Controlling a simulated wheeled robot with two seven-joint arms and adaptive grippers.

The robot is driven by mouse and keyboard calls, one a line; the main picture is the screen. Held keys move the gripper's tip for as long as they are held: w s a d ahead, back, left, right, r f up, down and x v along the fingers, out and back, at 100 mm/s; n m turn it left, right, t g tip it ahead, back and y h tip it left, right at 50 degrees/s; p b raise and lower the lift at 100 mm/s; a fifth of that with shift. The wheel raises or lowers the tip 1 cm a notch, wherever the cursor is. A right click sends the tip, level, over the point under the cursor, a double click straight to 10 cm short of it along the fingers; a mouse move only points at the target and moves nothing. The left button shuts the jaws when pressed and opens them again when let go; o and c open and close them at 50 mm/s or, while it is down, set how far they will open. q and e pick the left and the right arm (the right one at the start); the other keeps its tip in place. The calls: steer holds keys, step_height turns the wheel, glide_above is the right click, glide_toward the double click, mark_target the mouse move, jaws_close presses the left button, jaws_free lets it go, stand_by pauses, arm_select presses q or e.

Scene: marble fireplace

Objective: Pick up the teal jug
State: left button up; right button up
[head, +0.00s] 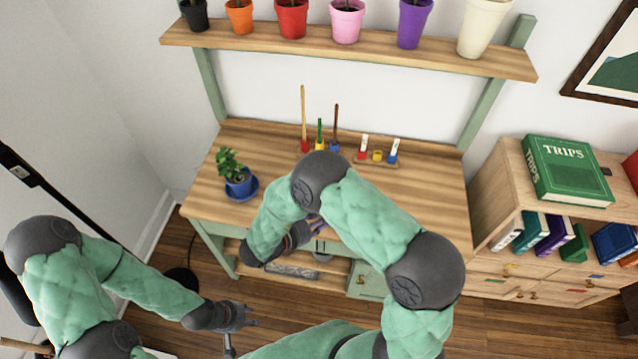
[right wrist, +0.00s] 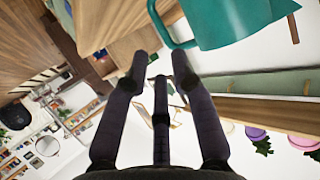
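The teal jug (right wrist: 228,22) shows at the top right of the right wrist view, cut off by the frame edge. Its curved handle (right wrist: 160,25) hangs to its left, just ahead of my fingertips. My right gripper (right wrist: 158,66) is open, its dark fingers spread with nothing between them. In the head view my right arm bends over the table's front, and the jug cannot be made out there. My left gripper (head: 238,318) is low at the bottom centre, over the floor, its fingers apart and empty.
The wooden potting table (head: 430,200) holds a blue-potted plant (head: 238,183), upright tools (head: 304,120) and small colored blocks (head: 377,155). A shelf (head: 400,52) with several pots runs above. A bookcase (head: 490,205) stands to the right. The tabletop's right side is clear.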

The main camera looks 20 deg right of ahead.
steer(key=shift+b+x, duration=1.25)
steer(key=shift+x, duration=4.1)
steer(key=shift+s+r, duration=0.1)
jaws_close()
